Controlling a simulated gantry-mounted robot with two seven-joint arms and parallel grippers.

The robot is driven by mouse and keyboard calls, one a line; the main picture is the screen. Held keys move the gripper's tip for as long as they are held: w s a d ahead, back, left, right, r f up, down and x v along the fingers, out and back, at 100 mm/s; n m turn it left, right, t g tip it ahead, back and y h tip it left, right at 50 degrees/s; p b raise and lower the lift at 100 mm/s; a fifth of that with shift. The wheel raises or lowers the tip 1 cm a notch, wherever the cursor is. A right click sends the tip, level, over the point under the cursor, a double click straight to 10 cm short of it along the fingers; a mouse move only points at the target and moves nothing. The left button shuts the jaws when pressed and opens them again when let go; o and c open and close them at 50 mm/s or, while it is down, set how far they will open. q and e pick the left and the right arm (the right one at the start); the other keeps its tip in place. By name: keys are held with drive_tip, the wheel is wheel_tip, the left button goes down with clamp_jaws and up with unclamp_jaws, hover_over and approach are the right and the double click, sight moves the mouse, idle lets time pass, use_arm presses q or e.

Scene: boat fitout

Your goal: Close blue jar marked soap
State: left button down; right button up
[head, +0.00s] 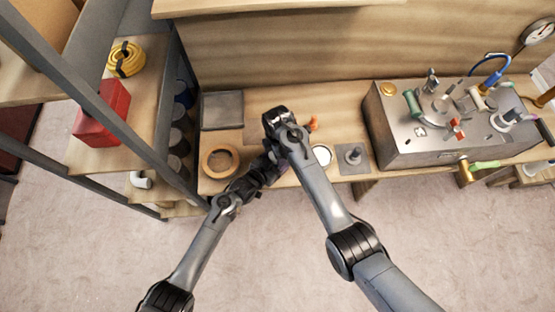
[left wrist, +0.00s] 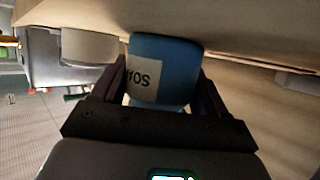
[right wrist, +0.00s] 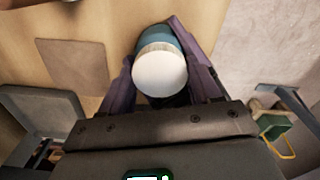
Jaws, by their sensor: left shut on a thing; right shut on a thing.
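The blue jar (left wrist: 165,70) is in the left wrist view, with a pale label whose letters appear turned over and partly cut off. My left gripper (left wrist: 160,100) is shut on the jar's body. In the right wrist view the jar (right wrist: 158,35) shows behind a round white lid (right wrist: 160,74). My right gripper (right wrist: 160,88) is shut on the lid, its fingers on either side. The lid lines up with the jar's mouth; I cannot tell whether it is fully seated. In the head view my left gripper (head: 268,162) and right gripper (head: 280,150) meet and hide the jar.
On the bench are a wooden ring (head: 206,164), a grey tray (head: 222,110), a small orange item (head: 313,123), a white disc (head: 322,156) and a grey plate with a peg (head: 354,155). A metal console (head: 425,150) stands right; a shelf rack (head: 140,125) stands left.

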drive_tip(key=o, duration=1.2)
drive_tip(key=shift+r, duration=2.25)
drive_tip(key=shift+c, duration=0.6)
wheel_tip(320, 180, up, 2)
drive_tip(key=n, duration=0.3)
drive_tip(key=shift+a, duration=0.1)
drive_tip(key=n, duration=0.1)
drive_tip(key=r+n, duration=0.1)
drive_tip(key=shift+r+n, duration=0.25)
drive_tip(key=shift+n, duration=0.05)
drive_tip(key=shift+f, duration=0.1)
drive_tip(key=shift+f, duration=3.9)
